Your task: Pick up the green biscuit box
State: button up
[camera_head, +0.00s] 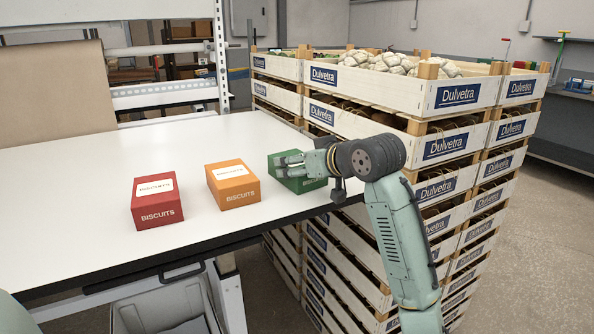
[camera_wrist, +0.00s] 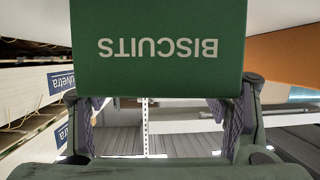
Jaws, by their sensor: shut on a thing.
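The green biscuit box (camera_head: 306,184) is at the right end of the white table, partly hidden behind my gripper (camera_head: 290,162). In the wrist view the green box (camera_wrist: 158,75) fills the upper middle, its BISCUITS lettering upside down. My gripper (camera_wrist: 160,112) has one finger at each side of the box and is shut on it. I cannot tell whether the box is touching the table or slightly raised.
An orange biscuit box (camera_head: 232,184) and a red biscuit box (camera_head: 157,201) stand to the left on the white table (camera_head: 90,170). Stacked Dulvetra crates (camera_head: 400,98) rise close behind and right of the table. The table's left part is clear.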

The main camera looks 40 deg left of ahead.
jog(key=shift+c, duration=1.3)
